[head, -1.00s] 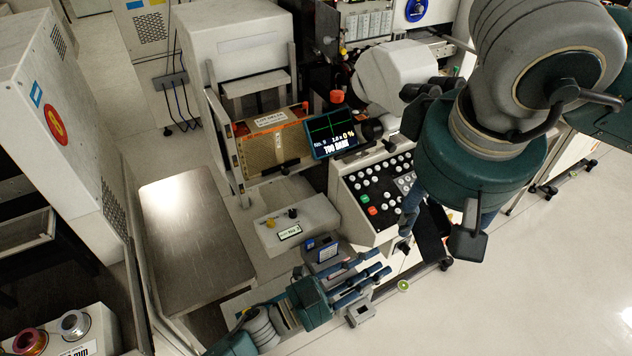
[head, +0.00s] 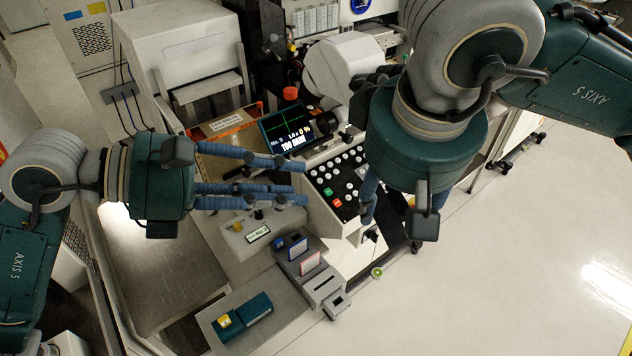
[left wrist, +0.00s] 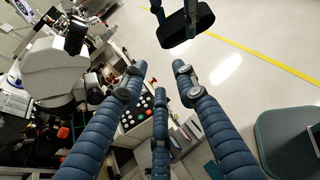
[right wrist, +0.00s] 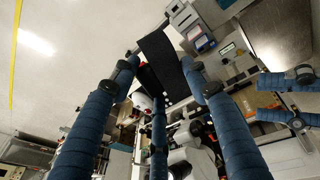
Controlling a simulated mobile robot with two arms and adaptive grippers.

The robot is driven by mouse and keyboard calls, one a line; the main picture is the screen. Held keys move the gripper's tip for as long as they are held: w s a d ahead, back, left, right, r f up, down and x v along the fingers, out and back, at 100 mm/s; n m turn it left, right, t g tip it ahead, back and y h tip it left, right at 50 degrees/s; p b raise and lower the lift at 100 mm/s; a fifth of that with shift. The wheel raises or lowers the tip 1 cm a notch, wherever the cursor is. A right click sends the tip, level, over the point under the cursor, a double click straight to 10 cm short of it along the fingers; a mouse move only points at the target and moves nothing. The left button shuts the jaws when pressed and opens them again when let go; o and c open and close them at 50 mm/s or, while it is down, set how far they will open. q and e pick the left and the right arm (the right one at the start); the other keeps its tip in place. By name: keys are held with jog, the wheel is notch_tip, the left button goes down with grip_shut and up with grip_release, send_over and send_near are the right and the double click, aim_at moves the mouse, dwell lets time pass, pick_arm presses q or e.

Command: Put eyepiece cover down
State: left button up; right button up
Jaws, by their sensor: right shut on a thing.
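The eyepiece cover is a black, open-looking sleeve. My right gripper (right wrist: 157,72) is shut on it, and the cover (right wrist: 163,62) sits between the fingers in the right wrist view. In the head view the cover (head: 397,208) is mostly hidden behind my right gripper, in the air at the console's right edge. The left wrist view shows the cover (left wrist: 187,22) at the top, above the pale floor. My left gripper (head: 304,183) is open and empty, its fingers pointing right over the front of the machine. It also shows in the right wrist view (right wrist: 301,98).
The button console (head: 340,188) and its screen (head: 287,128) stand between the grippers. A white microscope-like head (head: 335,68) is behind them. Below are a grey block with small slots (head: 312,275) and a shelf (head: 285,327) with a teal-yellow item. Floor at right is clear.

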pick_arm(q)
jog(key=x, duration=1.1)
grip_shut()
pick_arm(e)
jog(key=o, duration=1.2)
jog(key=shift+r, duration=0.1)
